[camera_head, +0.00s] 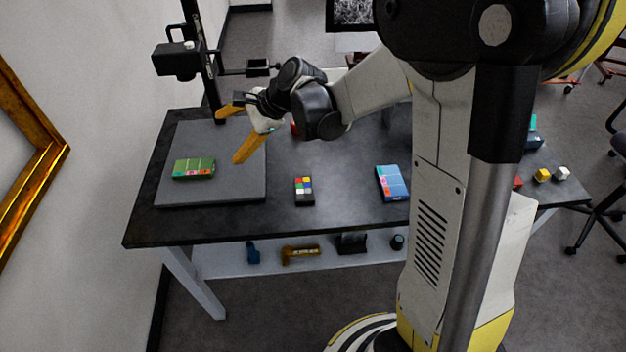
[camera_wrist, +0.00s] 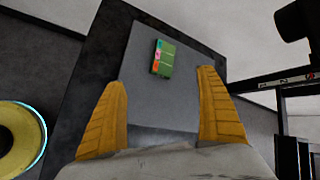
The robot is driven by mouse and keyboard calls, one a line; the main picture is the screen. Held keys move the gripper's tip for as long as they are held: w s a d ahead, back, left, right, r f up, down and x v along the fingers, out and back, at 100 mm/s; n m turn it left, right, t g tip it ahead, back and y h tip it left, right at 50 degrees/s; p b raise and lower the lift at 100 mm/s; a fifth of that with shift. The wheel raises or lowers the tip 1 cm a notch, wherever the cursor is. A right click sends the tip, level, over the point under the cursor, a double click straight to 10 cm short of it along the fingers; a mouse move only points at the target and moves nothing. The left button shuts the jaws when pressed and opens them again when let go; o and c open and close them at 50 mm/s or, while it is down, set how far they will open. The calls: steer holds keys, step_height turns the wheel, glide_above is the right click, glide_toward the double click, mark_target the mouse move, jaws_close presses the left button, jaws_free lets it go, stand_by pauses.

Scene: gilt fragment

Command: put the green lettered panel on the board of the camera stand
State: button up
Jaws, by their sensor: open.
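The green lettered panel (camera_head: 194,168) lies flat on the grey board (camera_head: 230,185) of the camera stand, toward the board's front left. It also shows in the wrist view (camera_wrist: 163,58) on the grey board (camera_wrist: 135,85). The camera stand (camera_head: 178,60) has a black post and a camera head above the board's back. My gripper (camera_head: 231,136) is open and empty, with orange fingers spread above the board, to the right of and behind the panel. In the wrist view my fingers (camera_wrist: 163,80) stand apart, with the panel beyond them and touching neither.
A colour chart (camera_head: 304,190) and a blue panel (camera_head: 392,183) lie on the dark table (camera_head: 340,150) right of the board. Small tools lie on the shelf (camera_head: 225,262) below. A gilt frame (camera_head: 45,165) hangs on the left wall. The table between chart and blue panel is clear.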

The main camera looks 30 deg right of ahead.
steer(key=s+d+r+n+h, duration=0.1)
steer(key=s+d+n+h, duration=0.1)
steer(key=s+n, duration=0.3)
steer(key=s+d+r+n+h, duration=0.2)
steer(key=s+d+n, duration=0.2)
steer(key=s, duration=0.8)
steer(key=s+d+r+n+t+h, duration=0.1)
steer(key=s+d+r+n+h, duration=0.1)
steer(key=s+n, duration=0.4)
steer(key=s+d+h, duration=0.1)
steer(key=s, duration=0.1)
steer(key=shift+s+d+n, duration=0.35)
steer(key=shift+n, duration=0.05)
